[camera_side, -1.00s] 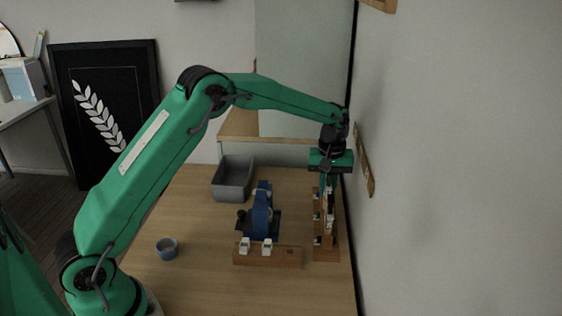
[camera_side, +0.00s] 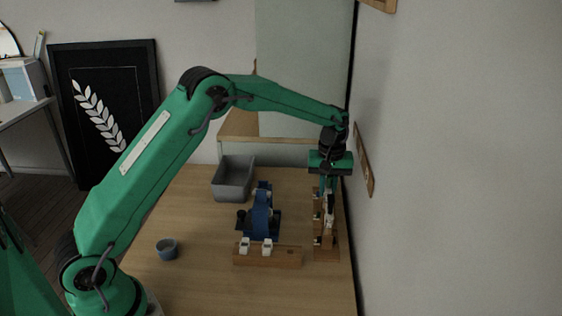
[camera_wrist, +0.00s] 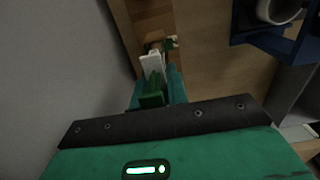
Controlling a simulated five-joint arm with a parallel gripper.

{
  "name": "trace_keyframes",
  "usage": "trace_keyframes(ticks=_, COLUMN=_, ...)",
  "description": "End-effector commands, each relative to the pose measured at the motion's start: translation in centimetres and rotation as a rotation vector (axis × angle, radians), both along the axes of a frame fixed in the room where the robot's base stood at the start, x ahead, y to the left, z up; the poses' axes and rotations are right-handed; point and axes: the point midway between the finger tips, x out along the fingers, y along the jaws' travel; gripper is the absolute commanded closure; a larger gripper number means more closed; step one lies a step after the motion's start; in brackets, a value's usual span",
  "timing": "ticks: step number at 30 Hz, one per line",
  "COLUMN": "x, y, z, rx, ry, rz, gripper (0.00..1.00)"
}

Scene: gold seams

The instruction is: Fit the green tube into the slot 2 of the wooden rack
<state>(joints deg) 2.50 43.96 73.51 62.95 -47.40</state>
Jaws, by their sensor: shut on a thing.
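My gripper (camera_side: 327,192) is pointing down above the wooden rack (camera_side: 327,254) at the right side of the table, close to the wall. Its jaws are closed on a slim piece that I take for the green tube. In the wrist view a dark green piece (camera_wrist: 151,92) sits between the teal fingers, with a white piece just beyond it. The rack's end shows beyond them in the wrist view (camera_wrist: 152,18). The fingers hide much of the rack, so I cannot tell which slot is below or whether the tube touches it.
A low wooden block (camera_side: 278,259) with two white-topped pieces and an empty hole stands in front. A blue device (camera_side: 261,215) is left of the rack. A grey bin (camera_side: 232,180) and a blue cup (camera_side: 167,249) are further left. The wall is close at right.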

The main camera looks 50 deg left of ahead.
Motion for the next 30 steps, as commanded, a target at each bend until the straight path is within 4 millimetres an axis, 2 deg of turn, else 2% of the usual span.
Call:
trace_keyframes(ticks=19, x=-0.02, y=0.00, z=-0.35, rx=0.000, ry=0.000, rz=0.000, gripper=1.00)
trace_keyframes(ticks=20, x=-0.02, y=0.00, z=-0.35, rx=0.000, ry=0.000, rz=0.000, gripper=0.78)
trace_keyframes(ticks=23, x=-0.01, y=0.01, z=-0.35, rx=0.000, ry=0.000, rz=0.000, gripper=0.59)
trace_keyframes(ticks=30, x=-0.02, y=0.00, z=-0.36, rx=0.000, ry=0.000, rz=0.000, gripper=0.59)
